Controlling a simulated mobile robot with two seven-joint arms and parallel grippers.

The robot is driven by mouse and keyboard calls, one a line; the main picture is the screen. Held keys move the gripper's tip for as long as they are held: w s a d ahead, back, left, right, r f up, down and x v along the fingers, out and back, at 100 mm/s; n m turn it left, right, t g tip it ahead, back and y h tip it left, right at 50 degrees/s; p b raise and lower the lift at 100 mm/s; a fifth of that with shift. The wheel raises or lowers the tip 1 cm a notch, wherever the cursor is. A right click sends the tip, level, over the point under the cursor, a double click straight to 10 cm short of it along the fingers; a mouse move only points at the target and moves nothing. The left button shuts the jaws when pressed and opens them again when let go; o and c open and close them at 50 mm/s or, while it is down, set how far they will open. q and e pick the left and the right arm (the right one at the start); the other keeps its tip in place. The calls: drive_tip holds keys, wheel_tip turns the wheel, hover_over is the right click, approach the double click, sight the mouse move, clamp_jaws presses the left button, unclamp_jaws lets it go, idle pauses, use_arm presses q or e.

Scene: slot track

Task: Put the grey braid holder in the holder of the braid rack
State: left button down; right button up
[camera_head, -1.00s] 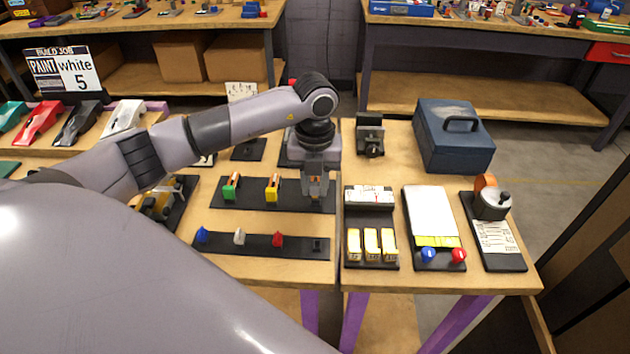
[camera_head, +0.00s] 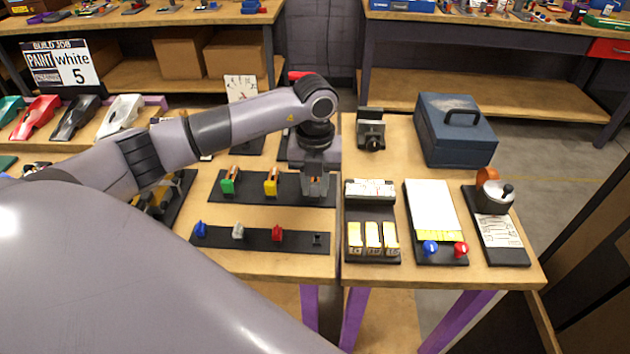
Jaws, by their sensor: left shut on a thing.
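The black braid rack (camera_head: 245,197) lies on the left table and bears a green holder (camera_head: 228,183) and a yellow holder (camera_head: 271,186), both upright. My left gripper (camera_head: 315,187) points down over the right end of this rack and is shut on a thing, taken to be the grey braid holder. The fingers hide most of it, and its grey blends with them. I cannot tell whether it is seated in the rack or just above it. My right gripper is not in view.
In front lies a black strip (camera_head: 258,240) with blue, white and red pieces and a small dark fitting at its right end. To the right are a tray of yellow-labelled blocks (camera_head: 372,212), a white panel (camera_head: 431,207) and a blue toolbox (camera_head: 456,145).

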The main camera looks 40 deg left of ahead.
sight(315, 183)
use_arm(q)
drive_tip(key=shift+f, duration=0.15)
drive_tip(key=c, duration=0.8)
unclamp_jaws()
wheel_tip(315, 183, up, 7)
drive_tip(key=shift+r, duration=0.15)
